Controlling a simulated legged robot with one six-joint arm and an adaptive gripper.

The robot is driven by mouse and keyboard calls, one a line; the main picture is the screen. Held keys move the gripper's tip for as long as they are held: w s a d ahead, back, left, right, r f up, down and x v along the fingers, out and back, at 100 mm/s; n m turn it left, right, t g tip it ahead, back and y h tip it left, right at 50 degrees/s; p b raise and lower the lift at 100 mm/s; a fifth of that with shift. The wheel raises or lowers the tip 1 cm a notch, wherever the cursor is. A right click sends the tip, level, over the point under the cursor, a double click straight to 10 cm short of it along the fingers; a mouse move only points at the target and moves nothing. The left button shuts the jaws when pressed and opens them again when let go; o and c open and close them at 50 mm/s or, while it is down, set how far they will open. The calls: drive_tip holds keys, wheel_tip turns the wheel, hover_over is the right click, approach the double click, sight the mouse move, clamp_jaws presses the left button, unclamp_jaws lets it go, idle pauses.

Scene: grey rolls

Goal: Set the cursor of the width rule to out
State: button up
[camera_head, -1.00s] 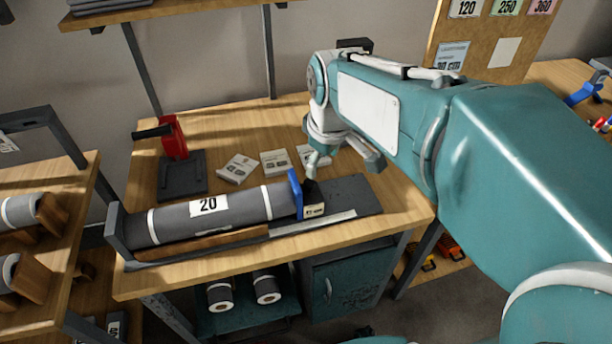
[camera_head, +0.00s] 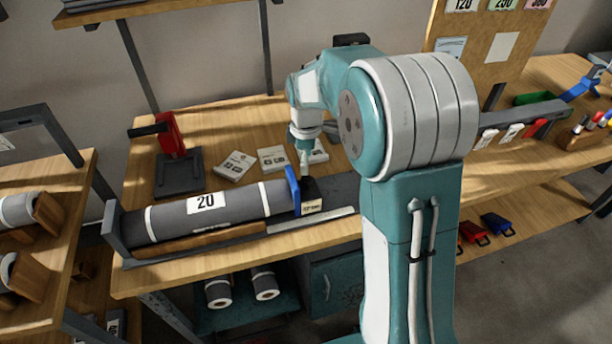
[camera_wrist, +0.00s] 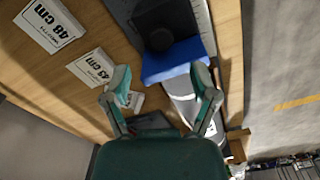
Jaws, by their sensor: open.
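The width rule (camera_head: 340,213) is a long dark tray with a pale scale strip along its front edge, lying on the wooden bench. A grey roll (camera_head: 165,222) marked 20 lies in its left part. The cursor, a blue plate (camera_head: 292,188) with a black block behind it, stands against or very close to the roll's right end. Its small label is too small to read. My gripper (camera_head: 304,172) points down just above the black block. In the wrist view my gripper (camera_wrist: 161,80) is open and empty, with the blue plate (camera_wrist: 172,62) and a round black knob (camera_wrist: 159,39) beyond its fingertips.
White cards (camera_head: 236,166) lie behind the rule; the wrist view shows cards marked 48 cm (camera_wrist: 50,24) and 43 cm (camera_wrist: 91,68). The rule is bare right of the cursor.

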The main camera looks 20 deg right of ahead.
sight(307, 178)
wheel_tip(307, 178, down, 6)
idle(0.4)
drive_tip(key=shift+d, duration=0.1)
clamp_jaws()
